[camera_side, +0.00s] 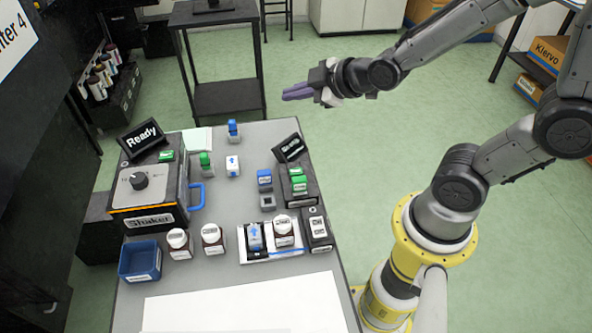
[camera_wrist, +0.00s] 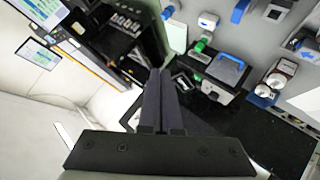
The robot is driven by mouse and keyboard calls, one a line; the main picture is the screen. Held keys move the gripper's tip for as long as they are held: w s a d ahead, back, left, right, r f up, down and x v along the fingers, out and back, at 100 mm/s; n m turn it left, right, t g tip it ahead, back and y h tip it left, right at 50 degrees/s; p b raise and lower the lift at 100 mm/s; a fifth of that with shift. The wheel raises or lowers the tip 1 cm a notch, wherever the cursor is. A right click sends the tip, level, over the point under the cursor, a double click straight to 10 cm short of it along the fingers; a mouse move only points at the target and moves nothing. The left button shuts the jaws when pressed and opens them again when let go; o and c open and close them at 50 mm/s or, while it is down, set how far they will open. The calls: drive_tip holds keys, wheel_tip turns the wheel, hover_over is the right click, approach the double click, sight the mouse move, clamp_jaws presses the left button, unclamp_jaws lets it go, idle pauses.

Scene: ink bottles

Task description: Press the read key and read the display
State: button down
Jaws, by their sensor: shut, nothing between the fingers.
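A small black display (camera_side: 289,148) stands tilted at the right of the table in the side view; its white text is too small and slanted to read. A black unit (camera_side: 300,201) with green parts (camera_side: 298,183) on top is just in front of it. I cannot tell which part is the read key. Another display (camera_side: 142,138), on the Shaker box (camera_side: 150,218), reads "Ready". My gripper (camera_side: 284,93) is shut and empty, raised beyond the back right of the table, apart from everything on it. Its closed fingers (camera_wrist: 160,75) show in the wrist view.
Stamp-like blue and green items (camera_side: 205,160) stand mid-table. White-capped bottles (camera_side: 212,238), a blue bin (camera_side: 140,262) and a white tray (camera_side: 270,255) with a bottle are nearer the front. A white sheet (camera_side: 250,308) covers the front. A dark side table (camera_side: 225,98) stands behind.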

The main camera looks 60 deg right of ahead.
drive_tip(key=g, duration=0.2)
hover_over(301, 173)
wheel_tip(301, 173, down, 10)
drive_tip(key=shift+w+f, duration=0.1)
drive_tip(key=shift+f, duration=0.25)
drive_tip(key=shift+f, duration=4.4)
drive_tip(key=shift+f, duration=0.15)
drive_tip(key=shift+f, duration=0.25)
